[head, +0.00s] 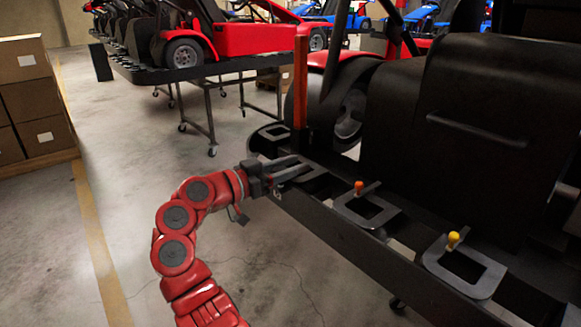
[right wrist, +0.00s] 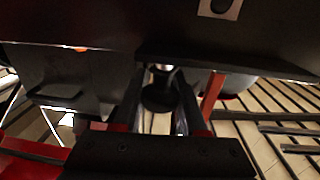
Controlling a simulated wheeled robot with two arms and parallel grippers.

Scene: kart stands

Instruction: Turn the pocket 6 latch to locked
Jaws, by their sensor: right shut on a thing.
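My right gripper (head: 297,170) reaches in from the lower left to the side rail of a black kart stand (head: 345,232). Its dark fingers are shut at a grey pocket plate, and they hide most of the latch there. In the right wrist view the gripper (right wrist: 162,112) has a dark round-ended piece (right wrist: 158,95) between its fingers, seemingly the latch handle. Two other latches show nearer along the rail, one with an orange knob (head: 358,187) and one with a yellow knob (head: 453,239). No pocket number is readable. My left gripper is out of view.
An orange-red post (head: 300,82) stands upright just beyond my right gripper. A black kart seat (head: 470,135) rises over the stand. Another stand with a red kart (head: 250,40) is behind. Cardboard boxes (head: 35,95) sit at the left; the floor between is clear.

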